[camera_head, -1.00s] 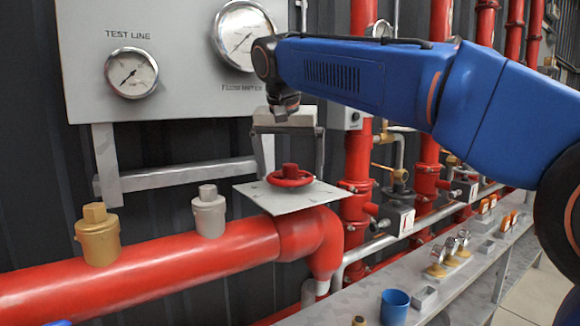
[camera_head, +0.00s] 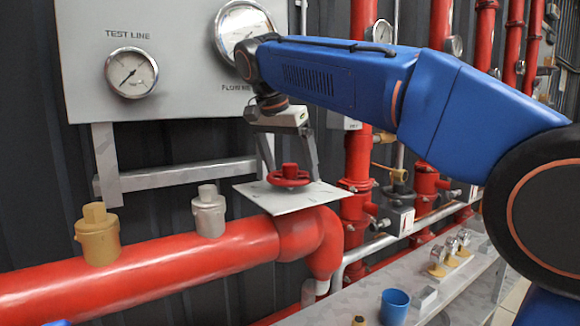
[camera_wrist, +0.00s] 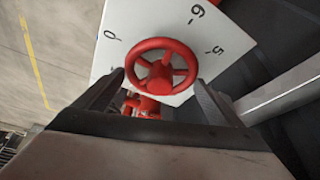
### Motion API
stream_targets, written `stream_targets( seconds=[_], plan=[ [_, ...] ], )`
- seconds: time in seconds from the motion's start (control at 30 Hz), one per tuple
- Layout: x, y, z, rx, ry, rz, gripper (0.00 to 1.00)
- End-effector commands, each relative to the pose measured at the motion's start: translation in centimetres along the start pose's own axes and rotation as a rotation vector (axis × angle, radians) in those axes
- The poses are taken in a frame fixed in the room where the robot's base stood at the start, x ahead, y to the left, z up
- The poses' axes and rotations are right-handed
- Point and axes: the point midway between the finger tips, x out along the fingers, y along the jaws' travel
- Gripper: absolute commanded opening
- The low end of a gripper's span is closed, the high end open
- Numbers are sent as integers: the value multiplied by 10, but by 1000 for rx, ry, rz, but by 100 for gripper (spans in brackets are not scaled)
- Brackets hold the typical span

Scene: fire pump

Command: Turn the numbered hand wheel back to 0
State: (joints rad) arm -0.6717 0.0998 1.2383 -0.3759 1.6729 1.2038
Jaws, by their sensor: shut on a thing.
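The red hand wheel (camera_head: 289,177) sits flat on a pale square plate (camera_head: 262,196) above the bend of the big red pipe. In the wrist view the wheel (camera_wrist: 160,66) shows its rim, spokes and hub, with the numbers 0, 5 and what looks like 6 on the plate (camera_wrist: 140,22) around it. I cannot make out a pointer. My gripper (camera_head: 291,172) comes down from above. In the wrist view my gripper (camera_wrist: 159,84) has one finger at each side of the wheel's rim, shut on it. The exact contact points are unclear.
The panel (camera_head: 85,60) with the TEST LINE gauge (camera_head: 131,72) and flow meter stands behind the wheel. Red vertical pipes (camera_head: 359,150) rise close on the right. A grey bench (camera_head: 440,290) with a blue cup (camera_head: 394,307) lies at lower right.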

Motion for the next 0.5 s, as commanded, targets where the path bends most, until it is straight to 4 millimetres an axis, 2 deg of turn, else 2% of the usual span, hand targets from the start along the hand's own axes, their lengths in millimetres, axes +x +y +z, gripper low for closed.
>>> stream_targets(
  seconds=[0.23, 0.5],
  plan=[
    [0, 0, 0, 229, 0, 95, 63],
    [0, 0, 0, 278, 1, 114, 63]
  ],
)
